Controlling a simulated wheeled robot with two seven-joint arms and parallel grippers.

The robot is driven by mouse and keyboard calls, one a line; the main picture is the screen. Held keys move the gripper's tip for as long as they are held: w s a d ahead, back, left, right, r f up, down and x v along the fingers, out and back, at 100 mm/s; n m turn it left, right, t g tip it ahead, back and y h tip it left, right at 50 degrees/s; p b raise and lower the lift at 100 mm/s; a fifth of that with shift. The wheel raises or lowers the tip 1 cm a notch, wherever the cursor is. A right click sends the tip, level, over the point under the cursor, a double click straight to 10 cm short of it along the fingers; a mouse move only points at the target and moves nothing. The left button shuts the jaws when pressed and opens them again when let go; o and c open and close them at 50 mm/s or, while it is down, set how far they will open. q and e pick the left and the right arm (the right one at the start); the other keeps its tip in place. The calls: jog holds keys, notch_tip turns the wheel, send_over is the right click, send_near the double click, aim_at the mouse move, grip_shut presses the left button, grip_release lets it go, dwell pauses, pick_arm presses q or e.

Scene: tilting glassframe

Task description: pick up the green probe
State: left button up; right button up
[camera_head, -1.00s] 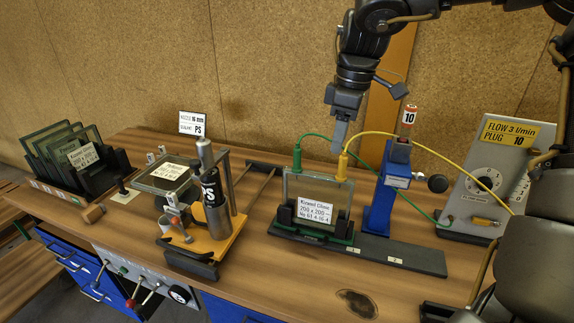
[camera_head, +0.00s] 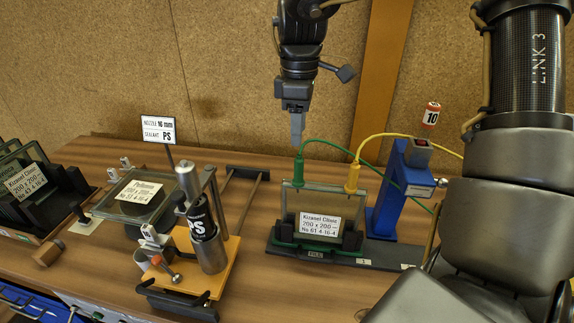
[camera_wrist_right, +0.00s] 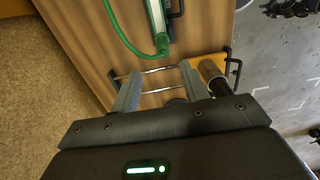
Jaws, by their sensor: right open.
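The green probe (camera_head: 299,168) stands upright at the top left corner of the glass pane (camera_head: 313,201), with a green cable leaving its top. The yellow probe (camera_head: 352,178) stands at the pane's top right. My right gripper (camera_head: 297,142) points down just above the green probe, apart from it as far as I can tell. In the right wrist view its two fingers (camera_wrist_right: 161,72) are spread with nothing between them, and the green probe (camera_wrist_right: 162,45) shows just beyond the fingertips. My left gripper is not in view.
A blue post (camera_head: 390,190) stands right of the pane. The green and yellow cables loop near the gripper. A cartridge marked PS (camera_head: 204,225) stands on an orange carriage to the left. A rack of panes (camera_head: 30,190) is at far left. My arm blocks the right side.

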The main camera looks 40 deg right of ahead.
aim_at(298, 181)
jog(key=s+f, duration=0.1)
jog(key=f+p, duration=0.1)
jog(key=shift+s+f, duration=0.35)
jog(key=shift+f, duration=0.05)
jog(key=shift+w+d+f, duration=0.1)
jog(key=shift+w+f, duration=0.05)
jog(key=shift+f, duration=0.45)
jog(key=shift+w+d+f, duration=0.1)
jog(key=shift+w+f, duration=0.05)
jog(key=shift+f, duration=0.4)
jog(key=shift+w+f, duration=0.2)
jog(key=shift+s+a+f+p, duration=0.1)
jog(key=shift+s+a+p, duration=0.1)
jog(key=shift+p, duration=0.15)
jog(key=f+p, duration=0.2)
jog(key=f, duration=0.2)
jog(key=shift+w+f, duration=0.15)
jog(key=shift+w, duration=0.05)
jog(key=shift+f, duration=0.25)
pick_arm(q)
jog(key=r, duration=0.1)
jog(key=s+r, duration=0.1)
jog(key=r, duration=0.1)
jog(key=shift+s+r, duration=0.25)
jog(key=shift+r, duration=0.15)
pick_arm(e)
jog(key=shift+a, duration=0.1)
